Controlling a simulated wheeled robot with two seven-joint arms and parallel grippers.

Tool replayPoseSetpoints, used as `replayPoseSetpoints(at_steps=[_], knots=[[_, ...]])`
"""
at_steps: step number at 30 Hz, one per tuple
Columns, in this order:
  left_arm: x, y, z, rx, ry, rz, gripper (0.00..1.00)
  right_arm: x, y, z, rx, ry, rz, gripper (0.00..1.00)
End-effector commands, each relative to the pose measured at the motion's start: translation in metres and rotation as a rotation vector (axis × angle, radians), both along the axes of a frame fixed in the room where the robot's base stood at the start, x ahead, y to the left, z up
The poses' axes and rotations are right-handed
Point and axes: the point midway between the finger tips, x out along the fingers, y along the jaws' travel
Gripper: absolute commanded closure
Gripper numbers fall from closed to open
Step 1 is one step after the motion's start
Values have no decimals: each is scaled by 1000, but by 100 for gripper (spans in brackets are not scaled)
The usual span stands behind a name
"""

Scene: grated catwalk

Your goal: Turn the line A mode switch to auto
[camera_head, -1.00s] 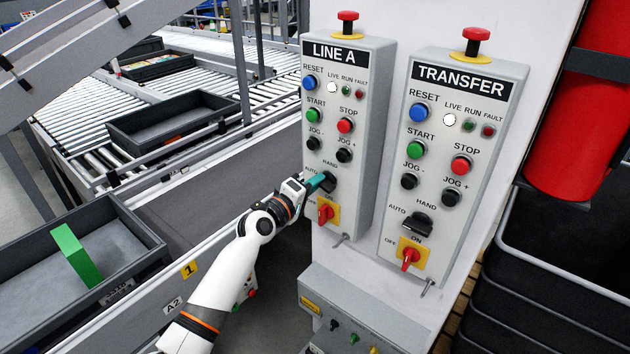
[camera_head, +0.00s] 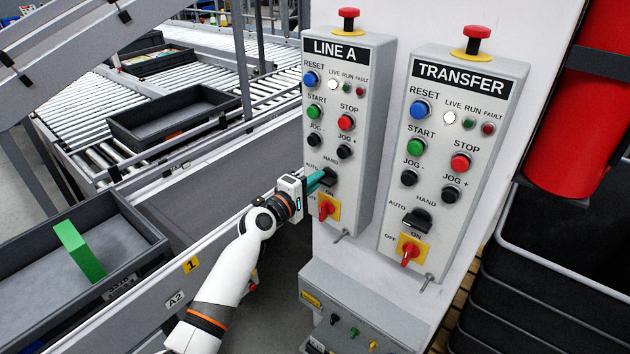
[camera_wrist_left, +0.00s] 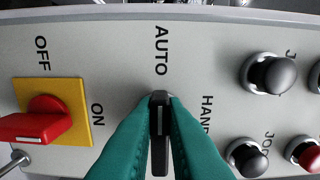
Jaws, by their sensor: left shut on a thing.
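The LINE A panel (camera_head: 361,120) stands left of the TRANSFER panel in the head view. Its black mode switch (camera_head: 330,177) sits below the jog buttons, partly hidden by my fingers. My left gripper (camera_head: 321,180), with teal fingers, comes in from the left and is shut on this switch. In the left wrist view, the fingers (camera_wrist_left: 160,112) stand on both sides of the black switch handle (camera_wrist_left: 160,158). The handle runs up and down, its white mark in line with the AUTO label (camera_wrist_left: 161,50). HAND (camera_wrist_left: 207,115) is to the right. My right gripper is not in view.
A red OFF/ON switch on a yellow plate (camera_head: 324,209) sits just below my gripper. The TRANSFER panel (camera_head: 456,155) has a similar mode switch (camera_head: 416,218). A grey box (camera_head: 360,300) juts out below. The conveyor (camera_head: 185,215) and a tray (camera_head: 100,215) lie left.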

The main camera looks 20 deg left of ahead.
Motion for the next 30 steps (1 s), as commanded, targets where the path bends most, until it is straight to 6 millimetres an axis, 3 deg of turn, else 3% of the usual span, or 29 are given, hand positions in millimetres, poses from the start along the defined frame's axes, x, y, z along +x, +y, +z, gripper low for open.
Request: replayPoseSetpoints(at_steps=[2, 3, 7, 19, 30], knots=[[0, 0, 0, -4, 0, 1, 100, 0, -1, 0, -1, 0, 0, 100], [0, 0, 0, -4, 0, 1, 86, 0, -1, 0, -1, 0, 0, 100], [0, 0, 0, -2, 0, 1, 67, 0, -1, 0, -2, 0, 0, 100], [-10, 3, -2, -2, 2, 0, 67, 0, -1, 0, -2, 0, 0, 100], [-80, 30, -3, 2, 2, 1, 67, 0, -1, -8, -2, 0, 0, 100]])
